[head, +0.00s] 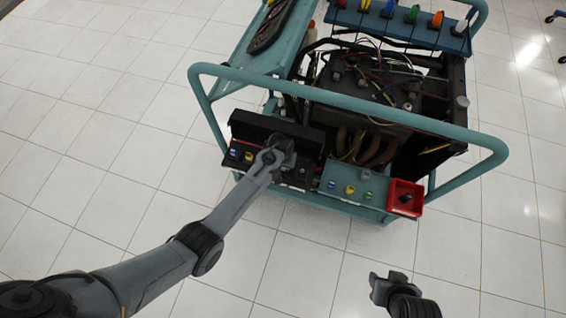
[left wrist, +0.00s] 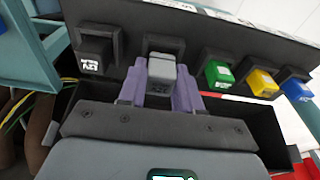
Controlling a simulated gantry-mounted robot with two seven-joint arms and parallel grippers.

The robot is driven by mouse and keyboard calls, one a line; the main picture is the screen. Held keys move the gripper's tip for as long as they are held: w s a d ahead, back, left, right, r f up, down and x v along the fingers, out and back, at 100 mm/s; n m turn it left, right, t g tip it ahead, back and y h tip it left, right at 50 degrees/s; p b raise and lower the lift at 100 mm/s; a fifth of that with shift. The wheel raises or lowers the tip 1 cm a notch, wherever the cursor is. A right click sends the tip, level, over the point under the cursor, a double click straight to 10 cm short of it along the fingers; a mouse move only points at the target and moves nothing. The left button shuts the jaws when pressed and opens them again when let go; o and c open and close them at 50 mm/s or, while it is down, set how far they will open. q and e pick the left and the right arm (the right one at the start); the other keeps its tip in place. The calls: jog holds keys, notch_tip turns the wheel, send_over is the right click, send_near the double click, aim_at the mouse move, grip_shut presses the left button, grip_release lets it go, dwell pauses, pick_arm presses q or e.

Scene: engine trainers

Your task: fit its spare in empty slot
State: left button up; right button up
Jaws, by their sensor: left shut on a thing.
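A grey block (left wrist: 162,72) is between the purple fingers of my left gripper (left wrist: 160,88), which is shut on it. The block is at a socket (left wrist: 165,44) in the black panel (left wrist: 240,40), between a black block (left wrist: 94,56) and a green block (left wrist: 218,73). I cannot tell how deep it sits. In the head view my left gripper (head: 277,158) is at the panel (head: 275,130) and hides the block. My right gripper (head: 388,284) is low over the floor, away from the trainer; its jaw state is unclear.
Yellow (left wrist: 262,83) and blue (left wrist: 297,89) blocks sit in the panel too. A teal shelf holds loose blue (head: 331,184), yellow (head: 350,189) and green (head: 367,195) pieces. A red bin (head: 417,186) contains a dark piece. A teal rail (head: 340,86) spans above.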

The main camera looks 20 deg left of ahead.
pick_arm(q)
jog(key=shift+f+b, duration=0.3)
jog(key=shift+f, duration=0.15)
dwell(0.6)
jog(key=o, duration=1.1)
jog(key=shift+r+p, duration=2.15)
jog(key=shift+p, duration=0.3)
jog(key=shift+r+p, duration=1.4)
jog(key=shift+p, duration=0.2)
jog(key=shift+f, duration=0.1)
